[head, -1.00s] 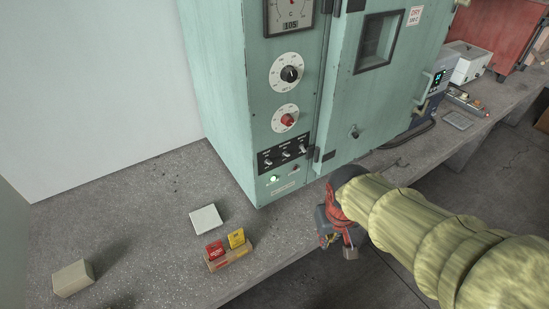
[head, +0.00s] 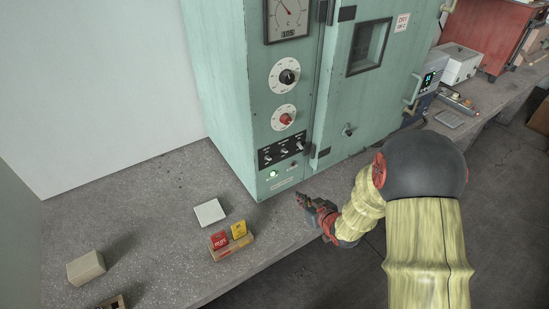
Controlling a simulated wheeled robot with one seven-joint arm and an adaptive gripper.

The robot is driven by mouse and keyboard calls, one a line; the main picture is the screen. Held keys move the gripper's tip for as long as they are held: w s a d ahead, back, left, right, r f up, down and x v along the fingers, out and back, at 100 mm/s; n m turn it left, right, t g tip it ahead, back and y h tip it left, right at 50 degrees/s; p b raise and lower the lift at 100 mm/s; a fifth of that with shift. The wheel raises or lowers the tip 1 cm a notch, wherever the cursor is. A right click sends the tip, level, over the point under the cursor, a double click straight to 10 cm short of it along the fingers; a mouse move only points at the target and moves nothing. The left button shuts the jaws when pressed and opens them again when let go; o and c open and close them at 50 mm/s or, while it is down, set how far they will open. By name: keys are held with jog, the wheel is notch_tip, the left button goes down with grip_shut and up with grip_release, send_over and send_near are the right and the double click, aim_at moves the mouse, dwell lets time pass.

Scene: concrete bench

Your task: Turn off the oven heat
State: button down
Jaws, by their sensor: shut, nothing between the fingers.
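The green oven (head: 230,95) stands on the concrete bench with its door closed. Its front panel carries a dial gauge with a display reading 105 (head: 288,34), a black knob (head: 287,77) and a red knob (head: 286,119) on white dials. Below them is a black strip with several toggle switches (head: 282,150). A lit green lamp (head: 273,174) is under the strip. My gripper (head: 302,197) is shut and empty, in front of the oven's lower edge, below and right of the switches and apart from the panel. Exact switch positions are too small to tell.
A wooden holder with red and yellow tags (head: 232,248) and a white pad (head: 209,212) lie on the bench's left part. A beige block (head: 86,268) is farther left. A blue instrument and a white box (head: 459,66) stand right of the oven.

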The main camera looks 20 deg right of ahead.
aim_at(267, 150)
jog(key=w+a+r+n+t+y, duration=0.1)
jog(key=w+a+r+t+y, duration=0.1)
jog(key=r, duration=1)
jog(key=a+t+y, duration=0.1)
jog(key=a+t, duration=0.1)
jog(key=t, duration=0.1)
jog(key=shift+w+a+r+y, duration=0.15)
jog(key=shift+a+y, duration=0.1)
jog(key=shift+y, duration=0.05)
jog(key=shift+w, duration=0.1)
jog(key=b+x, duration=0.1)
jog(key=x, duration=0.9)
jog(key=shift+b, duration=0.4)
jog(key=shift+f+b, duration=0.25)
jog(key=shift+b, duration=0.35)
